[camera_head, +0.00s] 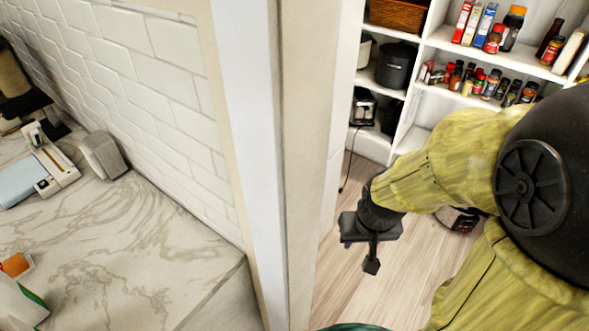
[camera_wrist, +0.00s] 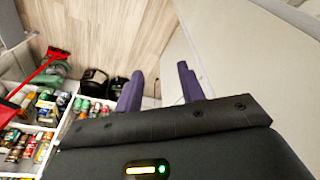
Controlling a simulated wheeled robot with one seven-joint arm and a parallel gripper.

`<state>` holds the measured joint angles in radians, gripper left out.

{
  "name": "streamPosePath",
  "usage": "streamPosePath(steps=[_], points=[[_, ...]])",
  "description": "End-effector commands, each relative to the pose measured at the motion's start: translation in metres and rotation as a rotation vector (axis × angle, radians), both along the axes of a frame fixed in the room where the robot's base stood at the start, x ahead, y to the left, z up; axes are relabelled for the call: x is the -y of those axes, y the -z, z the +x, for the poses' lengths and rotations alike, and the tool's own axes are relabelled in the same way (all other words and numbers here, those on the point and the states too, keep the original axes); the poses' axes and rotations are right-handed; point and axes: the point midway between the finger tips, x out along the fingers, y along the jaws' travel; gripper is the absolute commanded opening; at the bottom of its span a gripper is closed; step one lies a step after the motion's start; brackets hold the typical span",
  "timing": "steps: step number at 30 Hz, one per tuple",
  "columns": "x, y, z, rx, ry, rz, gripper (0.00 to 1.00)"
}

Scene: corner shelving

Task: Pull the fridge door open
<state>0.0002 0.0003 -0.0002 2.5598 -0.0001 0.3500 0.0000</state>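No fridge door or fridge handle can be made out for sure in either view. My gripper (camera_head: 361,252) hangs over the wooden floor in the head view, just right of a wall end with white trim. In the wrist view its two purple fingers (camera_wrist: 160,72) stand apart with nothing between them, so it is open and empty. A pale flat panel (camera_wrist: 245,65) fills the right side of the wrist view; I cannot tell whether it is a wall or a door. My gripper is not seen touching anything.
The wall end (camera_head: 305,150) stands between a marble counter (camera_head: 130,240) on the left and my arm. White shelves (camera_head: 440,50) with jars, boxes and a black pot (camera_head: 397,65) stand behind. A red broom (camera_wrist: 40,70) shows in the wrist view. The wooden floor (camera_head: 345,285) around my gripper looks clear.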

Motion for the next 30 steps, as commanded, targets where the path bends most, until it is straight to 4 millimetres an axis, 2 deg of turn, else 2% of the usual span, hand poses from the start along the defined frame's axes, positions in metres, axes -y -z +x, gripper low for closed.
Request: streamPosePath(steps=[10, 14, 17, 23, 27, 30], points=[[0.000, 0.000, 0.000, 0.000, -0.001, 0.000, 0.39], [0.004, 0.003, 0.009, 0.017, -0.015, -0.015, 0.39], [0.014, 0.011, 0.031, 0.059, -0.057, -0.047, 0.39], [0.028, 0.039, 0.109, 0.230, -0.254, -0.098, 0.39], [0.024, 0.064, 0.161, 0.381, -0.426, -0.055, 0.39], [0.015, 0.080, 0.189, 0.495, -0.537, 0.019, 0.39]])
